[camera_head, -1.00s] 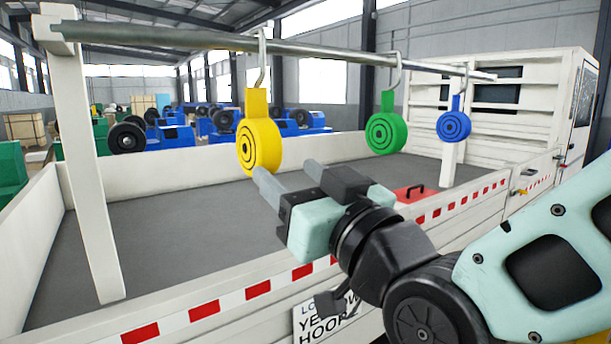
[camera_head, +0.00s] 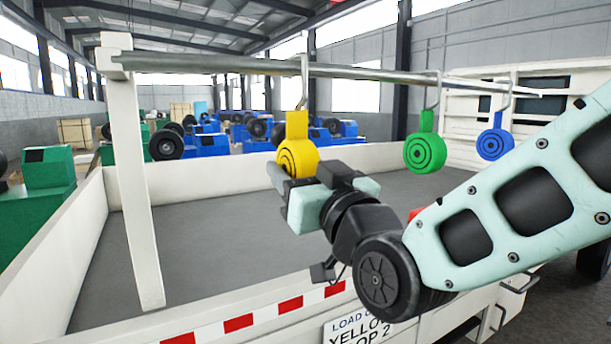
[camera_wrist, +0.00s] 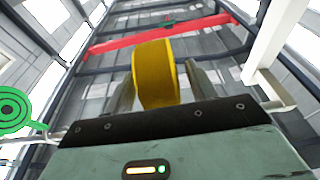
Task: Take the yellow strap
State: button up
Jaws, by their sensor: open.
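The yellow strap (camera_head: 297,157), a roll with a flat tab on top and dark rings on its face, hangs from a hook on the grey bar in the head view. In the wrist view, the yellow strap (camera_wrist: 154,75) shows between the two fingers of my gripper (camera_wrist: 162,78). In the head view my gripper (camera_head: 297,168) is at the roll's lower part, with its fingers open on either side. My gripper hides part of the roll's lower edge. Whether a finger touches it, I cannot tell.
A green roll (camera_head: 425,153) and a blue roll (camera_head: 495,144) hang further right on the same bar (camera_head: 380,73). A white post (camera_head: 137,200) holds the bar at the left. Below is the grey truck bed (camera_head: 215,215) with white side walls. A sign (camera_head: 362,328) hangs at the front.

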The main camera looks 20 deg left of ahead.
aim_at(306, 146)
jog(key=c, duration=1.2)
jog(key=shift+r, duration=0.15)
jog(key=shift+r, duration=0.1)
jog(key=shift+r, duration=1.6)
jog(key=shift+r+b+v, duration=0.2)
jog(key=shift+b+v, duration=0.45)
jog(key=shift+v, duration=0.8)
jog(key=shift+s+d+r+b, duration=0.1)
jog(key=shift+s+d+b, duration=0.85)
jog(key=shift+s+d, duration=0.7)
jog(key=shift+s+d+b, duration=0.9)
jog(key=shift+s+d, duration=0.5)
jog(key=shift+d, duration=0.45)
